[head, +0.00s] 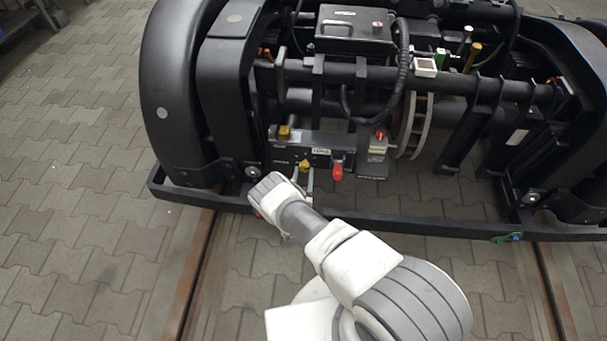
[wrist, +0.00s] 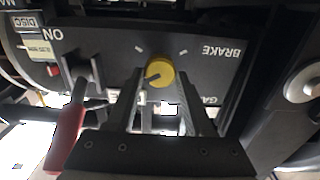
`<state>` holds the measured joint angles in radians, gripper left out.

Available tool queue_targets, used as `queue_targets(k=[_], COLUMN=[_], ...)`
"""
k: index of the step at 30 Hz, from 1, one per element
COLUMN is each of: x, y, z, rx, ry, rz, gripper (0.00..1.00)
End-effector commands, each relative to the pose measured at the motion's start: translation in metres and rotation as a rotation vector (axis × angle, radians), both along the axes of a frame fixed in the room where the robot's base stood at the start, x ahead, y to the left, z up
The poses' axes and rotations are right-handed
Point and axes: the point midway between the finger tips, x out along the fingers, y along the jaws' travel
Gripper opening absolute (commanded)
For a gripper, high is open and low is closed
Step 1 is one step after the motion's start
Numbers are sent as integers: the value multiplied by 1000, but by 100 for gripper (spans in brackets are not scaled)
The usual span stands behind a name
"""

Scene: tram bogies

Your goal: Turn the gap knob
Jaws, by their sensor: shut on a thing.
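The gap knob is a round yellow knob (wrist: 157,74) with a dark pointer mark, on the face of a dark panel (wrist: 110,45). In the wrist view the panel's print is upside down, and a label partly hidden by a finger seems to begin "GA". My gripper (wrist: 160,80) has one finger on each side of the knob and is shut on it. In the head view the knob (head: 304,164) shows small at the panel's lower edge, with my gripper (head: 309,176) up against it from the front; my wrist hides part of this.
A red-handled lever (wrist: 65,135) sits close beside my gripper; it also shows in the head view (head: 337,171). A yellow part (head: 284,131) tops the panel. The black frame bar (head: 430,231) runs below. Open paving (head: 70,200) lies at left.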

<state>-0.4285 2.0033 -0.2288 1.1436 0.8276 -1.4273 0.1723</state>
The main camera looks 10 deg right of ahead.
Motion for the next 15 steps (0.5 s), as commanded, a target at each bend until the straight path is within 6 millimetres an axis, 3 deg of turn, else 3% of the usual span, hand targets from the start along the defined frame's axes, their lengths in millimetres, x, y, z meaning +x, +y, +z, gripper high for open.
queue_targets(k=[15], x=[1], y=[1], z=[0], rx=[-379], ry=[122], rz=[2], gripper=[0])
